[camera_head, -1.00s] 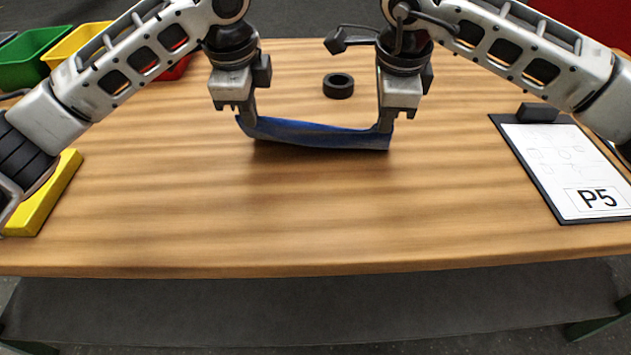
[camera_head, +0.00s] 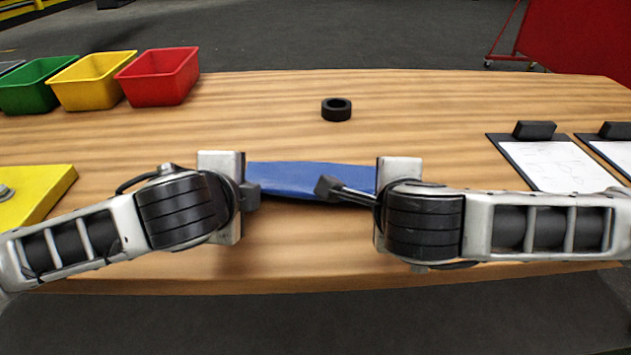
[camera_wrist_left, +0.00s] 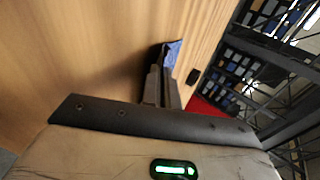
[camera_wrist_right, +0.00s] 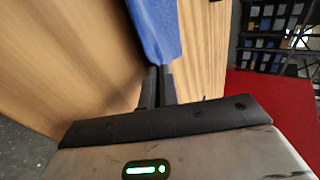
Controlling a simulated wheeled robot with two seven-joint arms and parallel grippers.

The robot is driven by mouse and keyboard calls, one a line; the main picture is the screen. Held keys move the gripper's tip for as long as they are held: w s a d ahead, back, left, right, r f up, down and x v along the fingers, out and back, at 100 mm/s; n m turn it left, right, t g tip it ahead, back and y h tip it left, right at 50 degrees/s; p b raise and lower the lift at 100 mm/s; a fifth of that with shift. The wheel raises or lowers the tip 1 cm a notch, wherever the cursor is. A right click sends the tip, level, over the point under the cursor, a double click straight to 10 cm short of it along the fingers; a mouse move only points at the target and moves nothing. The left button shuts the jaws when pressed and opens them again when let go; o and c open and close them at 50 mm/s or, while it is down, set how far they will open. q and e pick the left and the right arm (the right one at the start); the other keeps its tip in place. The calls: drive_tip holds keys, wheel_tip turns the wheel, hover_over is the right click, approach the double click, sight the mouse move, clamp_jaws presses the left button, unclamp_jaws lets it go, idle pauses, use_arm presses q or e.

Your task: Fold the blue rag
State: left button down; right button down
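The blue rag (camera_head: 300,178) is stretched between my two grippers in the head view, over the front middle of the wooden table. My left gripper (camera_head: 245,180) is at its left end; the fingers are mostly hidden by the wrist. In the left wrist view its fingers (camera_wrist_left: 163,85) are together on a corner of the rag (camera_wrist_left: 172,52). My right gripper (camera_head: 380,178) is at the right end. In the right wrist view its fingers (camera_wrist_right: 158,85) are closed on the rag (camera_wrist_right: 157,28), which extends away from them. I cannot tell whether the rag's underside touches the table.
A black ring (camera_head: 336,109) lies behind the rag. Green (camera_head: 38,85), yellow (camera_head: 88,80) and red (camera_head: 158,76) bins stand at the back left. A yellow block (camera_head: 38,190) is at the left, and clipboards (camera_head: 560,165) lie at the right.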

use_arm(q)
drive_tip(key=c, duration=1.3)
unclamp_jaws()
use_arm(e)
drive_tip(key=c, duration=1.3)
unclamp_jaws()
use_arm(q)
drive_tip(key=shift+r, duration=0.1)
use_arm(e)
drive_tip(key=shift+r, duration=0.1)
use_arm(q)
drive_tip(key=shift+s+r, duration=0.15)
drive_tip(key=shift+r, duration=0.2)
use_arm(e)
drive_tip(key=shift+s+r, duration=0.15)
drive_tip(key=shift+r, duration=0.2)
use_arm(q)
drive_tip(key=s+r, duration=0.3)
drive_tip(key=r, duration=0.2)
drive_tip(key=s+r, duration=0.2)
drive_tip(key=r, duration=0.1)
drive_tip(key=shift+s, duration=0.3)
use_arm(e)
drive_tip(key=s+r, duration=0.4)
drive_tip(key=r, duration=0.1)
drive_tip(key=s+r, duration=0.1)
drive_tip(key=r, duration=0.2)
drive_tip(key=shift+s, duration=0.4)
